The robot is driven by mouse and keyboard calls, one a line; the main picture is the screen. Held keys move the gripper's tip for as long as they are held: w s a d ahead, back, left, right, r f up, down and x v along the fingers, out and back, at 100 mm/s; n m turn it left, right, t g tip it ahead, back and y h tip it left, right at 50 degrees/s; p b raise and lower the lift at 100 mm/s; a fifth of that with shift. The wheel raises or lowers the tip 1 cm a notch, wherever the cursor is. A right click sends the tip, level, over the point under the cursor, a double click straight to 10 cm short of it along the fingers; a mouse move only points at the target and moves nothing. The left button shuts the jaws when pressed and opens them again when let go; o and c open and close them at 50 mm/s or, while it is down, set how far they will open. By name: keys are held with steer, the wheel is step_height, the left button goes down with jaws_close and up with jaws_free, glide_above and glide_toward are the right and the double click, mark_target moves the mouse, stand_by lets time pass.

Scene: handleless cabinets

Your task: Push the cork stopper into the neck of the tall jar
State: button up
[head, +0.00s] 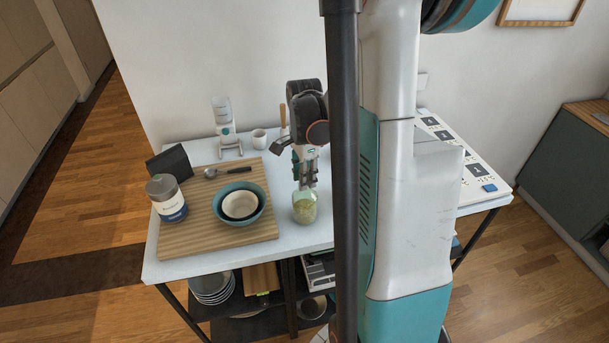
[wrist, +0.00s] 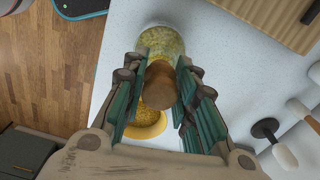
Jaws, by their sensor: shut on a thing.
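The tall jar (head: 305,207) is clear glass with greenish-yellow contents and stands upright near the table's front edge. In the wrist view the jar (wrist: 163,41) shows beyond and around the fingers. My gripper (head: 306,183) points down directly above the jar. In the wrist view its two teal-padded fingers (wrist: 160,75) are shut on the brown cork stopper (wrist: 158,88). The stopper lines up roughly over the jar. The fingers hide the jar's neck, so I cannot tell whether the cork touches or sits in it.
A white cup (head: 259,139) and a white bottle-like device (head: 224,125) stand behind.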

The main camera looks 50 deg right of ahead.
steer(key=o, duration=1)
steer(key=shift+c, duration=0.2)
step_height(320, 180, up, 12)
steer(key=shift+f, duration=0.1)
steer(key=shift+w, duration=0.1)
